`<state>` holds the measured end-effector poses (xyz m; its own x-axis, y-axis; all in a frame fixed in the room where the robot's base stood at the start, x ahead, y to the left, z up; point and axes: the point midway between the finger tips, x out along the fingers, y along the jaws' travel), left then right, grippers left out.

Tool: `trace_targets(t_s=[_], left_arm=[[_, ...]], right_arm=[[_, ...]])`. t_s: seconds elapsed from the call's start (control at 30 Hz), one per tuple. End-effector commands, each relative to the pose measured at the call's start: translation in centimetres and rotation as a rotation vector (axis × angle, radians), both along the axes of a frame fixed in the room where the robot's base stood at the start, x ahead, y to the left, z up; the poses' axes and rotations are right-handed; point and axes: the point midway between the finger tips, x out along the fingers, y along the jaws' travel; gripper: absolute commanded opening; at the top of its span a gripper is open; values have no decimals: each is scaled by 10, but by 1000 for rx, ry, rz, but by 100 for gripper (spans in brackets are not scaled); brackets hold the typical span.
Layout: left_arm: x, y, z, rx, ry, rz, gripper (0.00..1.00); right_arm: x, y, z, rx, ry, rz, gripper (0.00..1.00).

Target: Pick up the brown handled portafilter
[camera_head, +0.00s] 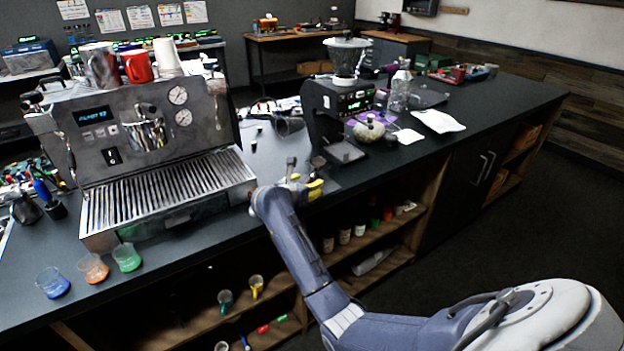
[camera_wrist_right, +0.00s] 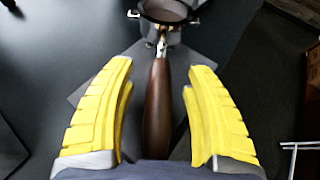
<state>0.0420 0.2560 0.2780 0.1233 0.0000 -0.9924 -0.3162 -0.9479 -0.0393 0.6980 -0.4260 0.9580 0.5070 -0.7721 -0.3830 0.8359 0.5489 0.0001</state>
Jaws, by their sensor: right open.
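The brown handled portafilter shows in the right wrist view, with its brown handle (camera_wrist_right: 157,105) pointing toward me and its round metal basket (camera_wrist_right: 168,12) at the top edge. My right gripper (camera_wrist_right: 158,78) is open, with one yellow finger on each side of the handle and a visible gap to each. In the head view my right gripper (camera_head: 312,184) is at the counter's front edge, between the espresso machine (camera_head: 150,150) and the grinder (camera_head: 340,105). There the portafilter is mostly hidden by the gripper and arm. My left gripper is not in view.
Three small glasses with blue (camera_head: 52,282), orange (camera_head: 93,268) and green (camera_head: 127,257) contents stand at the counter's front left. A clear bottle (camera_head: 400,88) and a white cloth (camera_head: 438,120) are right of the grinder. The counter (camera_head: 500,108) is clear farther right.

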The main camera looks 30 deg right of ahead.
Motion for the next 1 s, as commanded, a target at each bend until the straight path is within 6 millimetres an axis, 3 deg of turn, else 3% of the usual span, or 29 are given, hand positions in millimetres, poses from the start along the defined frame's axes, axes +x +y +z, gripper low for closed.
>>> trace_targets(t_s=[0.43,0.87,1.0], left_arm=[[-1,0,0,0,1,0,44],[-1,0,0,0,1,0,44],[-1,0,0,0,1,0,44]], right_arm=[[5,-8,-4,0,0,-1,53],[5,-8,-4,0,0,-1,3],[5,-8,-4,0,0,-1,0]])
